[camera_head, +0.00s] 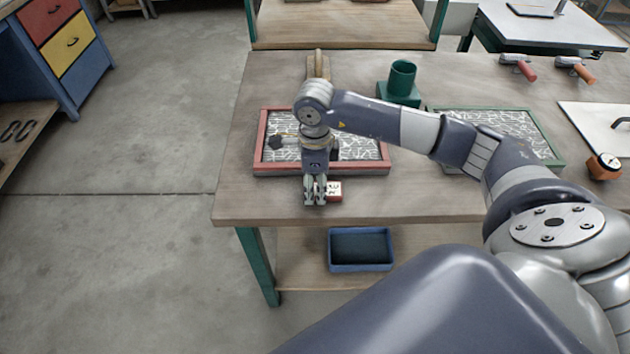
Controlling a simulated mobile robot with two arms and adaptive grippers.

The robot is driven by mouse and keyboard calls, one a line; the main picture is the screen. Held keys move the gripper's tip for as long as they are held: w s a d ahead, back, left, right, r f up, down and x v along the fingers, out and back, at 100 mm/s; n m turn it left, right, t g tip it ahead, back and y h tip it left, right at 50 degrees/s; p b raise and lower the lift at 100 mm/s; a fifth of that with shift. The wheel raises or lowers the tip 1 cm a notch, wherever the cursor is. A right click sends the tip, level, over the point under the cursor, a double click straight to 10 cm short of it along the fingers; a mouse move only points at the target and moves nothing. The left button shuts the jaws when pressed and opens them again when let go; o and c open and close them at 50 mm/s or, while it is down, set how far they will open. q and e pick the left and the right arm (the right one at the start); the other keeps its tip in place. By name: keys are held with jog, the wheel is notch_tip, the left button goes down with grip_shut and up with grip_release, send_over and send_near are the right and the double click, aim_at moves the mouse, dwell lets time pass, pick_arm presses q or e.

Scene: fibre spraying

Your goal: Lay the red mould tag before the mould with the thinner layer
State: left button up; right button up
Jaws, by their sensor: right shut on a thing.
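The red mould tag (335,190), a small block with a white marked face, is at the front edge of the red-framed mould. My right gripper (315,201) points down in front of this mould and is shut on the tag, which sticks out to its right. Whether the tag touches the table is hard to tell. The red mould (355,172) is partly hidden by my right arm. A green-framed mould (545,133) lies further right, its left part hidden behind my arm. Both hold white strands over a dark ground; I cannot tell which layer is thinner. My left gripper is not in view.
A green cup on a block (402,80) stands behind the moulds. Red- and orange-handled tools (520,68) lie at the back right. An orange gauge (604,166) and a white board (598,125) are at the right. A blue bin (360,267) sits on the shelf below.

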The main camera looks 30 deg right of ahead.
aim_at(315, 190)
jog(key=shift+f, duration=0.1)
jog(key=o, duration=0.6)
jog(key=shift+r, duration=0.5)
notch_tip(315, 190, up, 11)
jog(key=shift+r+b, duration=0.15)
jog(key=shift+b, duration=0.9)
jog(key=shift+s, duration=0.1)
